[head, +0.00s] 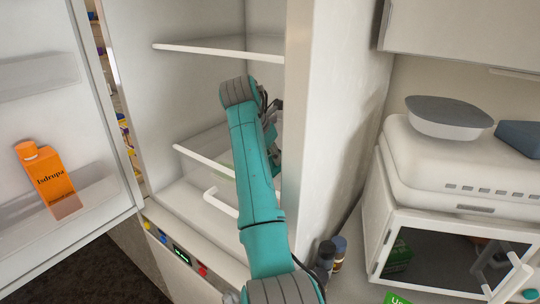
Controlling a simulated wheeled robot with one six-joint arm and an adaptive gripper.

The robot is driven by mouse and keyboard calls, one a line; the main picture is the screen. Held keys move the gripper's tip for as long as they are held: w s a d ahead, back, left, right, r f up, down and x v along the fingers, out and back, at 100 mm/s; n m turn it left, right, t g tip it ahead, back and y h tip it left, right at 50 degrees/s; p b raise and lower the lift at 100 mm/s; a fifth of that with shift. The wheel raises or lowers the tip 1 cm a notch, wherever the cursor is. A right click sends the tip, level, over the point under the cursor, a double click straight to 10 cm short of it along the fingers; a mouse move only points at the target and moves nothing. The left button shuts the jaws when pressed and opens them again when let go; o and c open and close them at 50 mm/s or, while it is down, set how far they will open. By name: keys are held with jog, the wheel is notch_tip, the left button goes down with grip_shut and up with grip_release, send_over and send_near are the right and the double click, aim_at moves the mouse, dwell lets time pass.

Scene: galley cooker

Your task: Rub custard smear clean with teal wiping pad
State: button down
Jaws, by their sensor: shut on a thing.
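My teal arm (255,170) reaches into the open fridge and covers much of its right side. My gripper's fingers are hidden behind the arm; only small dark parts show beside the arm's far end. The teal wiping pad cannot be made out. No custard smear can be clearly seen. A faint greenish patch shows low in the fridge, just left of the arm, too small to identify.
The fridge door (60,120) stands open at left, holding an orange carton (48,182). White-edged shelves (215,50) cross the fridge. At right, a white microwave (440,240) carries a grey-topped container (448,118) and a blue block (520,138). Small dark bottles (326,255) stand beside it.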

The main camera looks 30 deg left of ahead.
jog(key=shift+w+d+f, duration=0.35)
jog(key=shift+w+d, duration=0.05)
jog(key=shift+d, duration=0.1)
jog(key=shift+w+r, duration=0.25)
jog(key=shift+w, duration=0.05)
jog(key=shift+s+a, duration=0.1)
jog(key=shift+s, duration=0.7)
jog(key=shift+w, duration=0.1)
